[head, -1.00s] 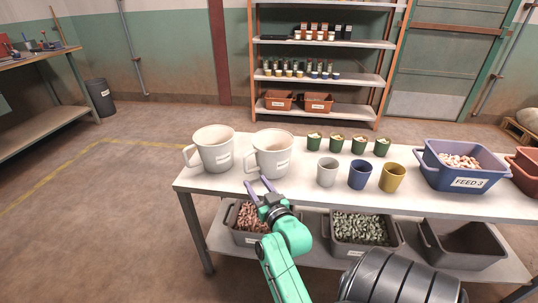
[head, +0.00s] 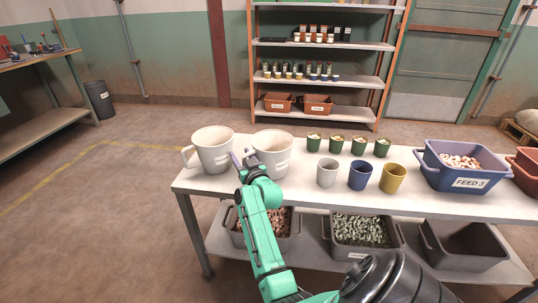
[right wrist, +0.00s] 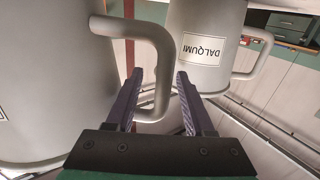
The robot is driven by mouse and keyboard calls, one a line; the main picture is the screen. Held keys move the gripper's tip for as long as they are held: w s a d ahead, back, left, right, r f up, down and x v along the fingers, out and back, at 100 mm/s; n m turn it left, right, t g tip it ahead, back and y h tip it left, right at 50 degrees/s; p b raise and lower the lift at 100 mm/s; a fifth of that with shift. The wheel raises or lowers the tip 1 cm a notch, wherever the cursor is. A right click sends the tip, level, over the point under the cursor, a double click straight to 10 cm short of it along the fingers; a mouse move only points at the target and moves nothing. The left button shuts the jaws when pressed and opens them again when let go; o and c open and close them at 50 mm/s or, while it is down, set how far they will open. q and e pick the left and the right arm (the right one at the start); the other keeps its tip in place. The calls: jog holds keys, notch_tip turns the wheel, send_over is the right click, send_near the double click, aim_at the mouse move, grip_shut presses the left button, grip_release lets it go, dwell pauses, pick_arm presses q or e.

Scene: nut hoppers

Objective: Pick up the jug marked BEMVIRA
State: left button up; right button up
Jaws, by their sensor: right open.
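Two large pale grey jugs stand upright at the left end of the table: a left jug (head: 214,152) and a right jug (head: 273,156). Their labels are too small to read in the head view. In the right wrist view, which looks upside down, the jug marked DALQUMI (right wrist: 203,50) is at the right. The other jug (right wrist: 60,85) fills the left, its label cut off and unreadable. My right gripper (head: 242,157) is open at the right jug's handle. The handle (right wrist: 160,80) shows between the fingers (right wrist: 160,73), not gripped. My left gripper is out of view.
Grey, blue and yellow cups (head: 360,175) and several small green cups (head: 336,144) stand right of the jugs. A blue FEED 3 bin (head: 466,183) stands farther right. Bins sit on the table's lower shelf (head: 311,245). A shelf rack (head: 318,78) stands behind.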

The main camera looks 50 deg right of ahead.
grip_shut()
jog(key=shift+r, duration=0.1)
dwell(1.2)
